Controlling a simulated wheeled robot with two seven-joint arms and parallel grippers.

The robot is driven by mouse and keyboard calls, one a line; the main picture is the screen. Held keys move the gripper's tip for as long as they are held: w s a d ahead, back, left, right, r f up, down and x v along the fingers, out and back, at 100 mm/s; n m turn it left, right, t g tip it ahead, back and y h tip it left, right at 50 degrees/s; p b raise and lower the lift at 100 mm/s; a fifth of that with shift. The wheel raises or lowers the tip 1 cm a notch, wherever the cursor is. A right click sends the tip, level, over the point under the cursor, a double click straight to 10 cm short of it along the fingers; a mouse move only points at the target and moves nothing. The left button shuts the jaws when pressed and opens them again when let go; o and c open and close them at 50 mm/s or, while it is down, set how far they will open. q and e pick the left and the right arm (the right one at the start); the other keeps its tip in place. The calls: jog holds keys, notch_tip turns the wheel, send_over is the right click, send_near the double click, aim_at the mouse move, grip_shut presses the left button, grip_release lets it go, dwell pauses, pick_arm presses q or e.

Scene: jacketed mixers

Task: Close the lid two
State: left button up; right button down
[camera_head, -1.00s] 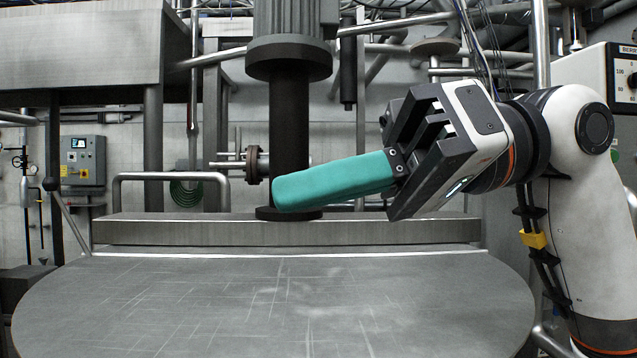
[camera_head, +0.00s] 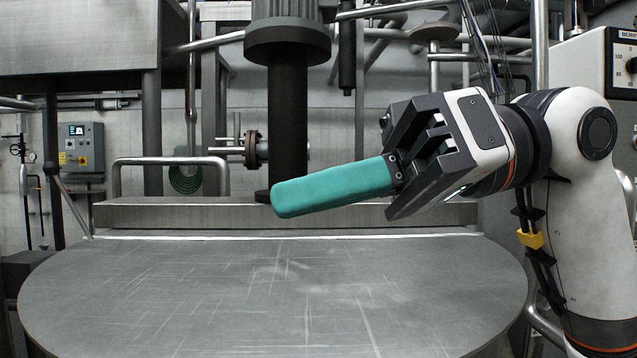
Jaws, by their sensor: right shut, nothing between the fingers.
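A wide, round, scratched grey metal lid (camera_head: 230,300) fills the lower part of the head view. It looks flat and level, and its front edge is cut off by the frame. No label shows which number it has. My right gripper (camera_head: 285,197) comes in from the right, its teal fingers pointing left and shut together with nothing between them. In the picture it hangs above the back part of the lid, in front of the raised metal bar behind it. No contact with the lid shows. My left gripper is out of view.
A raised metal bar (camera_head: 160,215) runs along the lid's back edge, with a bent tube handle (camera_head: 170,162) at left. A dark vertical column (camera_head: 288,120) stands behind my fingers. A control box (camera_head: 82,147) is at far left. The space above the lid's left half is clear.

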jog(key=s+v, duration=0.1)
jog(key=v, duration=1.1)
jog(key=shift+w+b, duration=0.35)
